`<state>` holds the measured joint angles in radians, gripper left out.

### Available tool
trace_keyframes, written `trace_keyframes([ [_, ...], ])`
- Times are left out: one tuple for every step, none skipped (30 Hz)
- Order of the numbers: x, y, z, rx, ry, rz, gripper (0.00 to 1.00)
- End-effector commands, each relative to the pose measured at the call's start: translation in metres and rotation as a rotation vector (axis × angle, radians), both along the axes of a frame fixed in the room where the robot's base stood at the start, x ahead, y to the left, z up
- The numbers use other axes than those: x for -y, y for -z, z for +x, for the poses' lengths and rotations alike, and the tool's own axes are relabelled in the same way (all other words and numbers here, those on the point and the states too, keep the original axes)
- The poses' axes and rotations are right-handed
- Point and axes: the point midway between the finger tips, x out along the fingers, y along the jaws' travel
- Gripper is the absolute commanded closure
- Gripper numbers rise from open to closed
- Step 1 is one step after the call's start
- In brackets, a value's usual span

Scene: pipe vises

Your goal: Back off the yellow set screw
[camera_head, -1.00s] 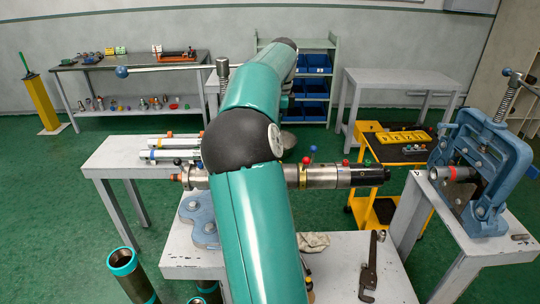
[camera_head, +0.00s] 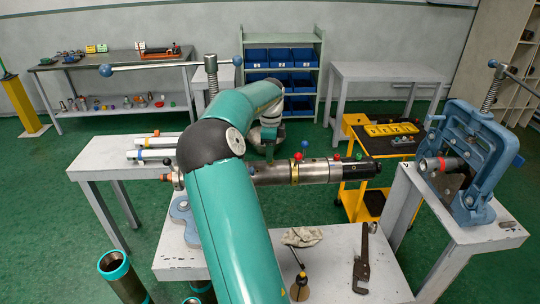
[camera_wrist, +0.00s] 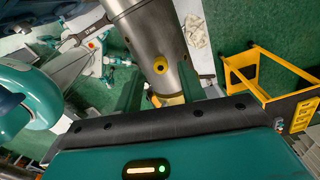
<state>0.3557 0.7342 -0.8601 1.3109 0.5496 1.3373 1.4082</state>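A steel pipe assembly (camera_head: 320,172) lies across the bench, with red and blue ball-ended pins on top and a yellow band (camera_head: 295,171). In the wrist view, the steel barrel (camera_wrist: 143,30) comes down from the top, and a yellow ringed screw with a dark centre (camera_wrist: 157,70) shows on it. This looks like the yellow set screw; I cannot pick it out in the head view. My gripper (camera_head: 270,153) is over the pipe, left of the red ball pin. In the wrist view, its green fingers (camera_wrist: 166,82) stand apart on both sides of the barrel; contact is not clear.
A blue pipe vise (camera_head: 480,160) stands on the right bench. A yellow cart (camera_head: 365,200) is behind the pipe. A grey screw post (camera_head: 212,75) rises behind my arm.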

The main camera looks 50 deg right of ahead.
Motion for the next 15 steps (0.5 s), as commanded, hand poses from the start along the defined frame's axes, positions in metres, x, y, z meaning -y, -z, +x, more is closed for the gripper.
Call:
trace_keyframes([
  [0.000, 0.007, 0.000, -0.002, 0.000, 0.001, 0.60],
  [0.000, 0.010, 0.000, -0.001, 0.000, 0.000, 0.60],
  [0.000, 0.013, 0.001, -0.001, 0.000, -0.001, 0.60],
  [0.000, 0.015, 0.001, -0.002, 0.000, -0.001, 0.60],
  [0.000, 0.017, 0.001, -0.001, 0.000, -0.001, 0.60],
  [0.000, 0.018, 0.002, -0.001, 0.000, -0.001, 0.60],
  [0.000, 0.019, 0.002, -0.001, 0.000, -0.001, 0.60],
  [0.000, 0.019, 0.002, -0.001, 0.000, -0.001, 0.60],
  [0.000, 0.019, 0.002, -0.001, 0.000, -0.001, 0.60],
  [0.000, 0.019, 0.002, -0.001, 0.000, -0.001, 0.60],
  [0.000, 0.019, 0.002, -0.001, 0.000, -0.001, 0.60],
  [0.000, 0.019, 0.002, -0.001, 0.000, -0.001, 0.60],
  [0.000, 0.019, 0.002, -0.001, 0.000, -0.001, 0.60],
  [0.000, 0.019, 0.002, -0.001, 0.000, -0.001, 0.60],
  [0.000, 0.019, 0.002, -0.001, 0.000, -0.001, 0.68],
])
